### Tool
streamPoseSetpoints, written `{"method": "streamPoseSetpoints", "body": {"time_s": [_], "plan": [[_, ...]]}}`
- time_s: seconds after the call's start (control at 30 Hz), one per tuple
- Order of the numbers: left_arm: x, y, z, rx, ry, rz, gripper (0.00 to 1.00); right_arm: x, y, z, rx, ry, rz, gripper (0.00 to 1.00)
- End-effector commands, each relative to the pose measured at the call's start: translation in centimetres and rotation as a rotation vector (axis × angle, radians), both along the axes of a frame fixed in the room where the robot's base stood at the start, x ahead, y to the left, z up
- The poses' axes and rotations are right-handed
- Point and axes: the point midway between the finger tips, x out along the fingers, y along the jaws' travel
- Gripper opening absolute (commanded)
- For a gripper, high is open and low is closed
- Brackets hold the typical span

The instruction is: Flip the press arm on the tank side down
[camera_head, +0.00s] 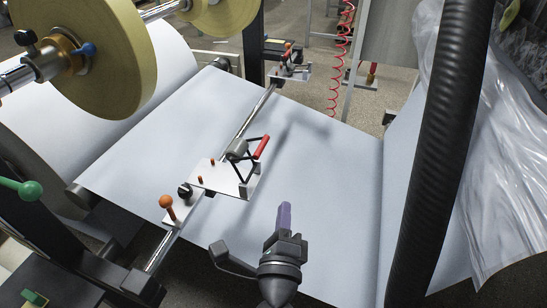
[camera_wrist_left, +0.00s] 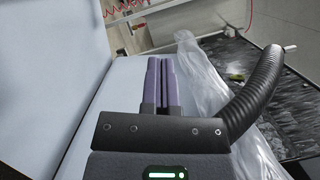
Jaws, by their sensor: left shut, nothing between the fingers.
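A press arm with a red handle (camera_head: 261,147), a grey roller (camera_head: 237,149) and a black frame stands on a metal plate (camera_head: 213,175) on the rail over the pale paper web. Its red handle is raised and tilted up to the right. My left gripper (camera_head: 284,215) is below and right of this arm, above the paper and apart from it. Its purple fingers are shut with nothing between them; they also show in the left wrist view (camera_wrist_left: 161,85). A second red handle (camera_head: 372,73) stands farther back. I cannot tell which press arm is on the tank side. My right gripper is not in view.
A lever with an orange knob (camera_head: 171,207) stands at the rail's near end. A yellow roll (camera_head: 95,55) is at upper left. A thick black ribbed hose (camera_head: 440,150) and a clear plastic sheet (camera_head: 508,190) stand at right. The paper around the gripper is clear.

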Motion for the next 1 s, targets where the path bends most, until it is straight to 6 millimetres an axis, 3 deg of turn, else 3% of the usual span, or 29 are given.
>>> {"method": "streamPoseSetpoints", "body": {"time_s": [0.37, 0.47, 0.87, 1.0], "plan": [[0.4, -0.1, 0.2, 0.002, -0.008, 0.000, 0.00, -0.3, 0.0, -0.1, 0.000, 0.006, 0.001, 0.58], [1.7, -0.2, 0.2, 0.003, -0.007, 0.002, 0.00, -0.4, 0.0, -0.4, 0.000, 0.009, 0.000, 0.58], [10.3, -1.0, 0.7, 0.003, -0.006, 0.000, 0.00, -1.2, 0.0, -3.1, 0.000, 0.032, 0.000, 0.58], [10.7, 1.3, 2.3, 0.004, -0.007, 0.001, 0.00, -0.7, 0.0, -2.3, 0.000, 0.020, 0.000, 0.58]]}}
